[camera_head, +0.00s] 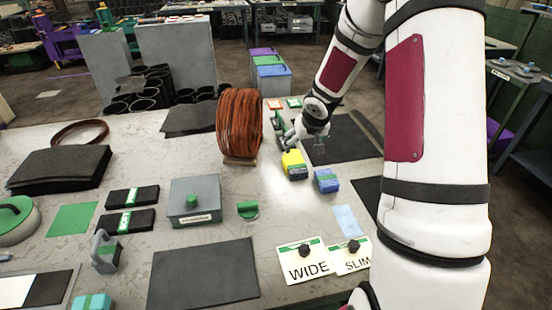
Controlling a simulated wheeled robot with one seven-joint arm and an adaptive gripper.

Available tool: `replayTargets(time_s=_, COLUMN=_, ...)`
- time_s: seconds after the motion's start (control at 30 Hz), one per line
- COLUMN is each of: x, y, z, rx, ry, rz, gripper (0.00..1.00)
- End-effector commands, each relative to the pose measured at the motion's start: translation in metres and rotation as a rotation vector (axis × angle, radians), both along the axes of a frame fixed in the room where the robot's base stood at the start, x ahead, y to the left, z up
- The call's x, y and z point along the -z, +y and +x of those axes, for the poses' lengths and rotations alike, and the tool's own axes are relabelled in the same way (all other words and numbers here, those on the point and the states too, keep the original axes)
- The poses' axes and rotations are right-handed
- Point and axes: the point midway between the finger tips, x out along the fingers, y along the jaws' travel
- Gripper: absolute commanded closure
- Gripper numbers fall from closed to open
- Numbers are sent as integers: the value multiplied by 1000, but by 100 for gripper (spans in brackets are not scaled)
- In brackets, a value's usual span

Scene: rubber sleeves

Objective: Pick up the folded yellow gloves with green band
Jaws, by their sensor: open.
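The folded yellow gloves with a green band (294,165) lie on the grey table, right of the big brown coil. My gripper (289,144) is open just above and behind them, at the end of my white arm. The picture is too small to tell whether a finger touches the gloves. A folded blue bundle (326,180) lies close by on the right, a little nearer to the camera.
The brown coil (240,125) stands upright left of the gloves. A dark mat (338,140) lies behind my gripper. A grey box with a green knob (194,200) and WIDE (303,262) and SLIM (350,258) cards are nearer. Bare table lies in front of the gloves.

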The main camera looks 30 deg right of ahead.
Motion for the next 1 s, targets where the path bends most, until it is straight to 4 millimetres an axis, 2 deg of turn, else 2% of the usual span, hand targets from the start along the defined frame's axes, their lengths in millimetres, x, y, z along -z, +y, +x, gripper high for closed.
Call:
replayTargets(time_s=0.03, x=8, y=-2, z=1, rx=1, ry=-2, rz=14, gripper=17)
replayTargets(time_s=0.27, x=30, y=-5, z=11, rx=-1, ry=-8, rz=35, gripper=17)
replayTargets(time_s=0.6, x=82, y=-13, z=39, rx=-2, ry=-6, rz=33, gripper=17)
replayTargets(time_s=0.87, x=97, y=-16, z=47, rx=-1, ry=-7, rz=32, gripper=17)
replayTargets(time_s=1.0, x=114, y=-20, z=53, rx=-3, ry=-5, rz=32, gripper=17)
